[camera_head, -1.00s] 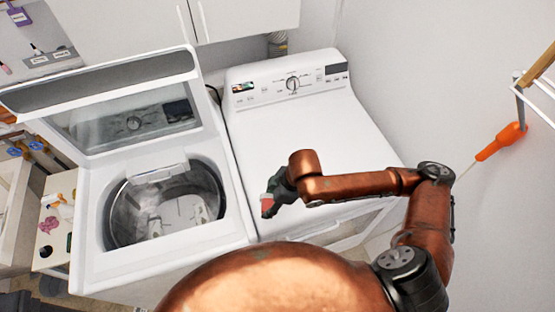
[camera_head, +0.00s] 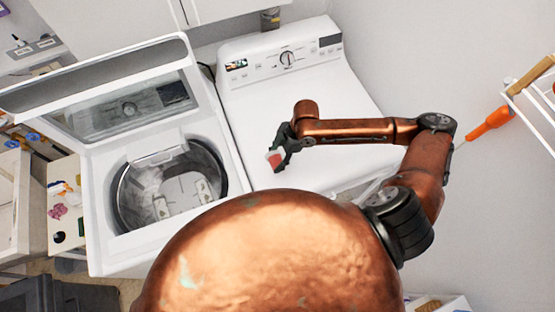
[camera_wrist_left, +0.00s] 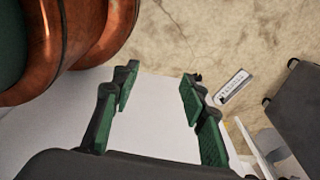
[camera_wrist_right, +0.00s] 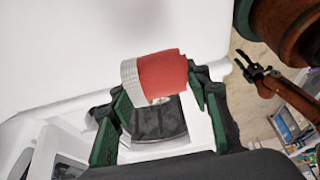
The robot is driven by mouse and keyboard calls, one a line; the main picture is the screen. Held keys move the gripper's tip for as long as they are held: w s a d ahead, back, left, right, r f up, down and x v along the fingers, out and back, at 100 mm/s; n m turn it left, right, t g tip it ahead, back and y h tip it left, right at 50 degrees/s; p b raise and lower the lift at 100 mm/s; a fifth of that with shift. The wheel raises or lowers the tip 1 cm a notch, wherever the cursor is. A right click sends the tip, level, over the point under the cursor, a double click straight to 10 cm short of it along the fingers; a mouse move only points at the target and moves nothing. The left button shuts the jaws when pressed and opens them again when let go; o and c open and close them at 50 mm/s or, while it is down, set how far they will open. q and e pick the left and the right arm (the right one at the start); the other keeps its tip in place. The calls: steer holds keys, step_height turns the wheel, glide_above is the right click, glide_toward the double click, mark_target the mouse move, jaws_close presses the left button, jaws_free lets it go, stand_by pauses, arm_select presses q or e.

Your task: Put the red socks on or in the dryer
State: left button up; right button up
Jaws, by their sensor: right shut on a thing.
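The dryer (camera_head: 345,95) is the white machine with a closed flat top, right of centre in the head view. My right gripper (camera_head: 277,158) is shut on the red sock (camera_head: 274,161), over the near left part of the dryer top. The sock's height above the top is hard to judge. In the right wrist view the sock (camera_wrist_right: 163,76) is red with a white ribbed cuff and stands up between the fingers. I cannot tell whether it is one sock or a pair. My left gripper (camera_wrist_left: 157,90) is open and empty in the left wrist view.
A washer (camera_head: 105,190) with its lid raised and its drum open stands left of the dryer. An orange-handled object (camera_head: 490,122) and a white rack (camera_head: 530,115) are at the right wall. Most of the dryer top is clear.

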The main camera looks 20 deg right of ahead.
mark_target(279, 158)
steer(key=f, duration=0.1)
steer(key=w+d+f, duration=0.1)
steer(key=d+f, duration=0.1)
steer(key=shift+w+f+p, duration=0.15)
steer(key=shift+w+p, duration=0.15)
steer(key=shift+d+f, duration=0.15)
steer(key=shift+f, duration=0.1)
steer(key=f, duration=0.1)
steer(key=f+p, duration=0.1)
steer(key=f, duration=0.1)
steer(key=shift+w+d, duration=0.15)
steer(key=shift+w, duration=0.05)
arm_select(q)
steer(key=shift+w+r, duration=0.2)
steer(key=shift+r, duration=0.4)
steer(key=shift+w+r, duration=0.2)
steer(key=shift+r, duration=0.35)
arm_select(e)
steer(key=shift+f, duration=0.25)
steer(key=shift+f, duration=0.15)
steer(key=o, duration=1.1)
steer(key=shift+o, duration=0.3)
